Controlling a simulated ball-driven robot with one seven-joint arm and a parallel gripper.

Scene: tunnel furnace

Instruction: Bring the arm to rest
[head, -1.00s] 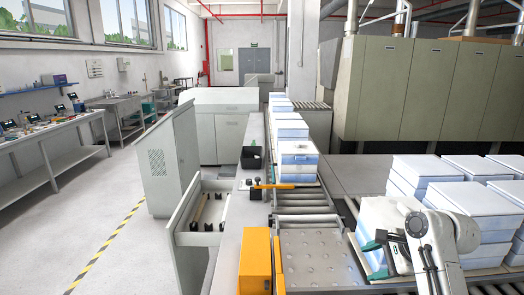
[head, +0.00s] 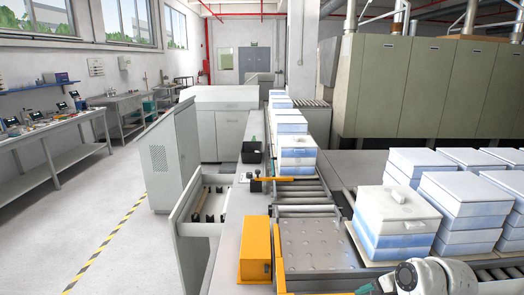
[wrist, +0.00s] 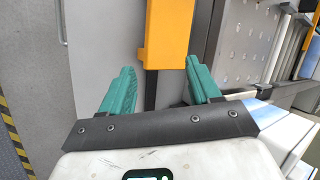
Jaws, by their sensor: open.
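My gripper (wrist: 162,88) shows in the wrist view with its two green fingers spread apart and nothing between them. Beyond the fingertips is the yellow box (wrist: 168,30) on the grey counter; I cannot tell the exact distance. The same yellow box (head: 255,249) stands at the near end of the counter in the head view.
Stacked white and blue boxes (head: 395,222) stand right of the roller conveyor (head: 309,211). More boxes (head: 298,160) sit along the conveyor. An open drawer (head: 205,215) juts out left of the counter. The floor (head: 70,225) at left is clear.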

